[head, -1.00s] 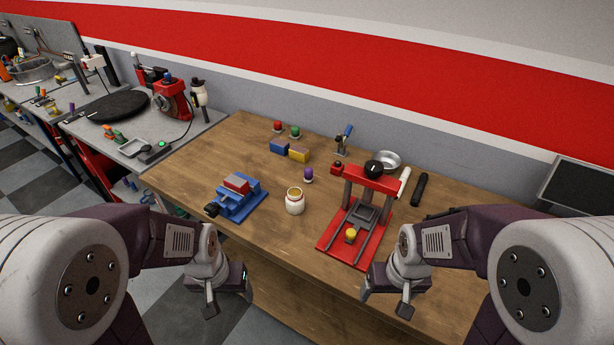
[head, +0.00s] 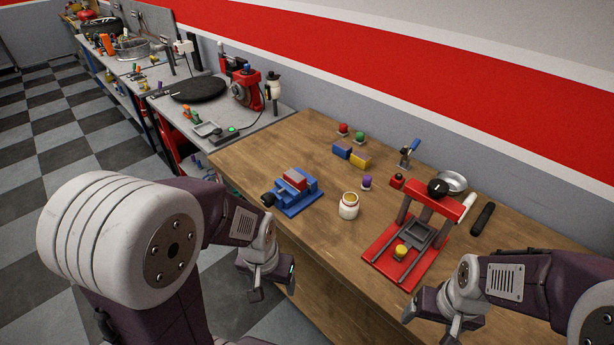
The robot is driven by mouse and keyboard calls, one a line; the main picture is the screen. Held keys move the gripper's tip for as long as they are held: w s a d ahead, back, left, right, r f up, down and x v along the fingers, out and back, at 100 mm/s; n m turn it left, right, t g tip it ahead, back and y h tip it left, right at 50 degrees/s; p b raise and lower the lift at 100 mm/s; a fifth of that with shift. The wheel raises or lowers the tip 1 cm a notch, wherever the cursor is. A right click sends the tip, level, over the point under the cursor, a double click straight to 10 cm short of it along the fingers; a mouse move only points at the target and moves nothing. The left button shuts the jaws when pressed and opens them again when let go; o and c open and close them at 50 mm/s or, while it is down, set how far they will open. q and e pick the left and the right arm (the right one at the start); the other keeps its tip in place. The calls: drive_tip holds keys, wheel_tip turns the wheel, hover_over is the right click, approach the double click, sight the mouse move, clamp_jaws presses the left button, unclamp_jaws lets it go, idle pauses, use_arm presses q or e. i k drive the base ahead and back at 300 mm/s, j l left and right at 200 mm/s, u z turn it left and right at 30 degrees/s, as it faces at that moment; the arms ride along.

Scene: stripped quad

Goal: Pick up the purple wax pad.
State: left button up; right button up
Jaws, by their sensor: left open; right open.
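A small purple knob-shaped pad with a pale base (head: 366,182), which looks like the purple wax pad, stands on the wooden bench (head: 240,155). It is just behind and right of a white jar (head: 349,206). My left gripper (head: 272,289) is open and empty, low in front of the bench's near edge, left of and nearer than the pad. My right gripper (head: 430,322) is open and empty near the front edge at the lower right. Neither gripper touches the pad.
A blue vise (head: 297,196) stands left of the jar, and a red press (head: 435,203) stands right of the pad. Behind are blue (head: 342,150) and yellow (head: 361,160) blocks and red (head: 343,129) and green (head: 359,138) knobs. A grey bench (head: 270,118) adjoins at left.

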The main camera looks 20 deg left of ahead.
sight(366, 185)
drive_tip(key=i+j+z, duration=0.2)
drive_tip(key=z, duration=0.3)
drive_tip(key=i+j+z, duration=0.1)
drive_tip(key=j+z, duration=0.35)
drive_tip(key=i+j+z, duration=0.1)
drive_tip(key=j+z, duration=0.15)
drive_tip(key=z, duration=0.25)
